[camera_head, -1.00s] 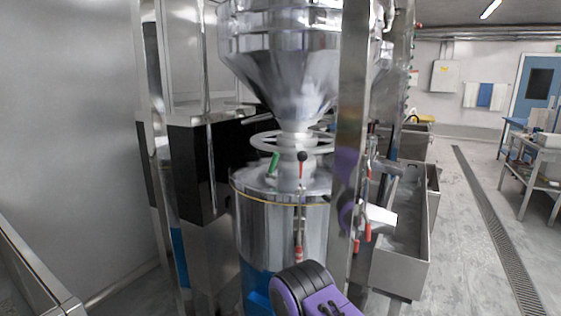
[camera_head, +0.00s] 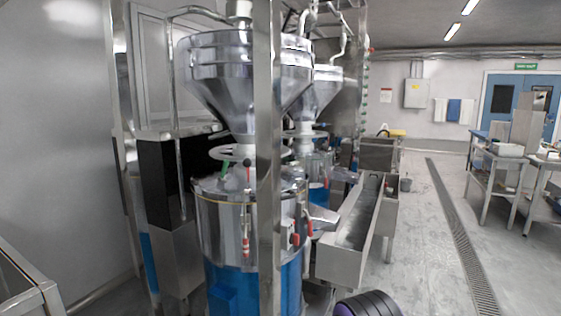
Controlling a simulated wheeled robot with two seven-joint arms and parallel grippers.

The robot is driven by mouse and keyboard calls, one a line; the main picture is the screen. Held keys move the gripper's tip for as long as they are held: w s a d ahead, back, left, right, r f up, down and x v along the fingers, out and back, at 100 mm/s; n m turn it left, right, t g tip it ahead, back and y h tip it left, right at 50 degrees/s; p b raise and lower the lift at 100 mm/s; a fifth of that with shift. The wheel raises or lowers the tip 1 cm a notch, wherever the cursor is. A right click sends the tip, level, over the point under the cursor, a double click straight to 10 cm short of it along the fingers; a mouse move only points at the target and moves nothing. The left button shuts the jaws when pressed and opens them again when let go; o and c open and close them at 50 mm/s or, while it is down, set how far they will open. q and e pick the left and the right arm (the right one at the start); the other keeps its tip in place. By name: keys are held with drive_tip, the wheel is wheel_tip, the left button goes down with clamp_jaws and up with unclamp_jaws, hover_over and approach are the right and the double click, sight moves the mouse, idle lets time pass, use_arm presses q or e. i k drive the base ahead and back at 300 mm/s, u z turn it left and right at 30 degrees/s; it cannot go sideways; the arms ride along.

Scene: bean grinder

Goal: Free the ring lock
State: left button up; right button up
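The grinder's steel drum (camera_head: 220,230) stands left of centre with a blue lower part. A thin yellow band (camera_head: 216,202) runs around the drum near its top. A red-handled lever (camera_head: 246,243) hangs upright on the drum's front, seemingly against its side. Whether this is the ring lock, and whether it is closed, I cannot tell. A grey handwheel ring (camera_head: 221,153) surrounds the neck under the steel hopper (camera_head: 222,75). Neither of my grippers is in view; only a dark rounded part of my arm shows at the bottom edge.
A steel post (camera_head: 267,120) stands in front of the drum and hides part of it. Red handles (camera_head: 296,240) show just right of the post. A steel trough (camera_head: 345,255) stands further right. The floor (camera_head: 430,255) right of it is open, with side tables (camera_head: 495,165) beyond.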

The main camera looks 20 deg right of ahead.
sight(222, 178)
drive_tip(key=z, duration=0.35)
drive_tip(key=i, duration=0.9)
